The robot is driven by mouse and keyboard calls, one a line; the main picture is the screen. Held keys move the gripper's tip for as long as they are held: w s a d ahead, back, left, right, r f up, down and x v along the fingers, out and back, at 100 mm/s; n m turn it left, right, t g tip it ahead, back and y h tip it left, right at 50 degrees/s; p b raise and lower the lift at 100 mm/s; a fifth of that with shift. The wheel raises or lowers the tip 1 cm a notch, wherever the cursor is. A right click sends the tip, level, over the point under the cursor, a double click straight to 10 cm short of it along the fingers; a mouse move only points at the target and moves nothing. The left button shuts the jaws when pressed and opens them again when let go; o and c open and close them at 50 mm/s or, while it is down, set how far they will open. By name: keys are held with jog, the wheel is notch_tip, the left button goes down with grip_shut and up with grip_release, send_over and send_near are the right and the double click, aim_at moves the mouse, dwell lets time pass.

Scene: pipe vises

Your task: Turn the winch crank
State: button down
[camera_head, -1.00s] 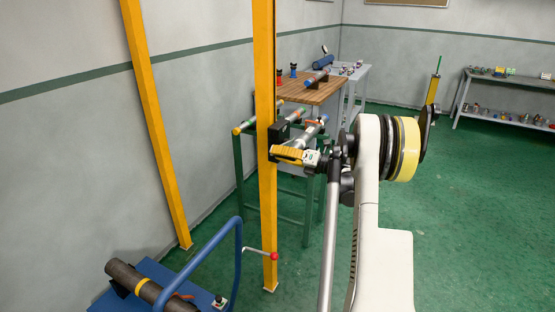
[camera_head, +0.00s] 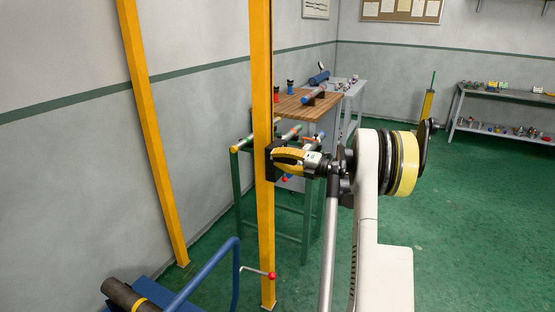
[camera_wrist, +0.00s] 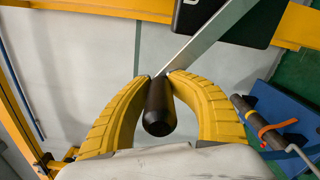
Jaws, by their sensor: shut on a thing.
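A black winch housing (camera_head: 270,165) is fixed to the near yellow post (camera_head: 263,60). In the wrist view part of the housing (camera_wrist: 255,20) shows at the top. The crank has a flat silver arm (camera_wrist: 205,38) running from the housing to a black grip (camera_wrist: 158,108). My gripper (camera_head: 280,157) is beside the post at the housing's height. In the wrist view its yellow padded fingers (camera_wrist: 158,78) are shut on the black grip, one on each side. The head view hides most of the crank behind the gripper.
A blue cart (camera_head: 236,275) with a dark pipe (camera_head: 125,296) stands at lower left. A green pipe stand (camera_head: 240,190) and wooden bench (camera_head: 330,104) are behind the post. The right floor is open.

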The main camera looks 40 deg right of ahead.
jog(key=shift+a, duration=0.15)
jog(key=c, duration=1.2)
grip_release()
jog(key=shift+a+r, duration=0.1)
jog(key=shift+r, duration=0.05)
jog(key=shift+o, duration=0.2)
jog(key=shift+s+d, duration=0.2)
jog(key=shift+s, duration=0.05)
jog(key=v, duration=1.1)
jog(key=shift+s, duration=0.3)
